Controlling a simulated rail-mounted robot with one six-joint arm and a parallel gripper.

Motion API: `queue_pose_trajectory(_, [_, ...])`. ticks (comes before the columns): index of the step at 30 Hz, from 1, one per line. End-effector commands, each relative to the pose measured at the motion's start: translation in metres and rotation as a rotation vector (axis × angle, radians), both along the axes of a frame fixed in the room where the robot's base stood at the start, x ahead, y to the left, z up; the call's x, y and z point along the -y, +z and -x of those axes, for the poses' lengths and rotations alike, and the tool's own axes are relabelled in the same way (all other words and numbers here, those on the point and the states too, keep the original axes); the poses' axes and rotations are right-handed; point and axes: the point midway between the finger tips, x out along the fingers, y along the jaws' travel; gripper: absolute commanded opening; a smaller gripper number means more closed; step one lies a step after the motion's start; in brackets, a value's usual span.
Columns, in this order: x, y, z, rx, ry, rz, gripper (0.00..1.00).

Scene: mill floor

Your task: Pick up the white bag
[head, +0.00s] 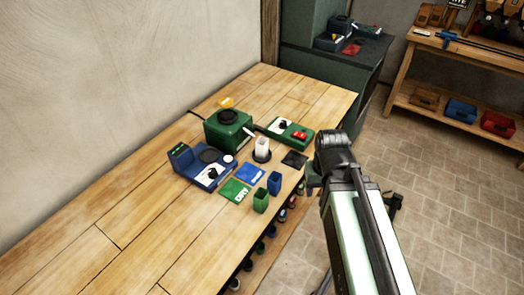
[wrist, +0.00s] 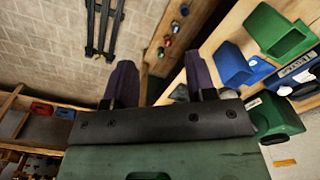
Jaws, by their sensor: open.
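A small white upright block (head: 262,144), which I take for the white bag, stands on a round black base on the wooden workbench (head: 130,215) in the head view. I cannot make it out in the wrist view. My gripper (wrist: 160,78) shows two dark fingers spread apart with nothing between them. In the head view my gripper is mostly hidden by my own arm, beside the bench's right edge and to the right of the white bag, apart from it.
Around the white bag are a green machine (head: 228,128), a blue device (head: 205,168), a green device with a red switch (head: 289,131), and a green cup (head: 261,200) and a blue cup (head: 274,183) near the front edge. The bench's left part is clear.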

Motion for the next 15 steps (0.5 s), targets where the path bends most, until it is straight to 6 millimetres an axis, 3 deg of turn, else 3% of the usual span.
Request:
queue_pose_trajectory(2, [-0.015, 0.007, -0.013, 0.0, 0.036, 0.0, 0.51])
queue_pose_trajectory(5, [-0.054, 0.016, -0.085, 0.001, 0.078, 0.0, 0.51])
queue_pose_trajectory(7, [-0.088, 0.021, -0.144, 0.001, 0.026, -0.001, 0.51])
queue_pose_trajectory(9, [-0.123, 0.024, -0.198, 0.0, -0.077, -0.001, 0.51])
queue_pose_trajectory(12, [-0.155, 0.025, -0.257, 0.0, -0.277, -0.001, 0.51])
queue_pose_trajectory(14, [-0.158, 0.024, -0.272, 0.001, -0.399, -0.001, 0.51])
queue_pose_trajectory(15, [-0.157, 0.024, -0.269, 0.001, -0.456, -0.001, 0.51])
